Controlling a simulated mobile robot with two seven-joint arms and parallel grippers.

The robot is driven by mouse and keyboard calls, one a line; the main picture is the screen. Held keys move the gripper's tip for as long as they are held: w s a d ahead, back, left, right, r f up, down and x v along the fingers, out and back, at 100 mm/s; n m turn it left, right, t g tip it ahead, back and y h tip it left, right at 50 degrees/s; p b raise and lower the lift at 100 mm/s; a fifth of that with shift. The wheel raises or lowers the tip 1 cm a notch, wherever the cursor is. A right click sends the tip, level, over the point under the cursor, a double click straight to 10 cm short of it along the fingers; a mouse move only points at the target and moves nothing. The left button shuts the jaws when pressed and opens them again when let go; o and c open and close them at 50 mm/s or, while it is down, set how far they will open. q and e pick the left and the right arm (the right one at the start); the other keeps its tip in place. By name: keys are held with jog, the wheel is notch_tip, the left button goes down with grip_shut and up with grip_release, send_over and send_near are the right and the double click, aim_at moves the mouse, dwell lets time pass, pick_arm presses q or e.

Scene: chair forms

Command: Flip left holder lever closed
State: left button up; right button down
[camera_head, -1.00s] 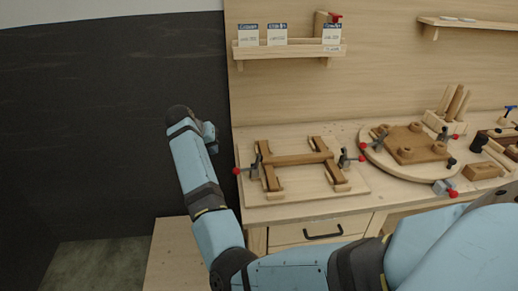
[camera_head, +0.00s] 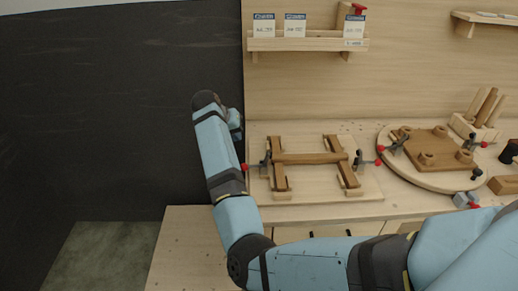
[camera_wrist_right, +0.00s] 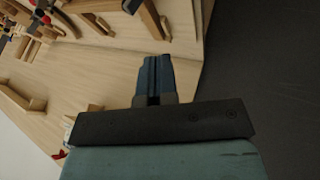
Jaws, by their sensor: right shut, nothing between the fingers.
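The left holder (camera_head: 265,161) is a dark grey toggle clamp on the left edge of a light wooden board (camera_head: 362,207). Its lever ends in a red knob (camera_head: 245,167) that points out to the left. A brown H-shaped wooden frame (camera_head: 310,159) lies on the board beside it. My right gripper (camera_head: 237,122) is above and slightly left of the holder, apart from it, and partly hidden by my forearm. My left gripper is out of view.
A second red-knobbed clamp (camera_head: 360,160) stands at the board's right side. A round wooden turntable (camera_head: 440,181) with a brown plate is further right. A shelf (camera_head: 308,44) with cards hangs above. A dark wall panel (camera_head: 100,110) is on the left.

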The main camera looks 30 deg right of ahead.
jog(key=p, duration=0.2)
send_over(259, 165)
jog(key=w+a, duration=0.2)
jog(key=a, duration=0.1)
jog(key=f, duration=0.8)
jog(key=shift+d+f, duration=0.2)
jog(key=s+d, duration=0.1)
jog(key=d, duration=0.1)
jog(key=shift+s+d+f+p, duration=0.35)
jog(key=shift+s+f+p, duration=0.05)
jog(key=shift+s+d+f, duration=0.15)
jog(key=shift+d, duration=0.15)
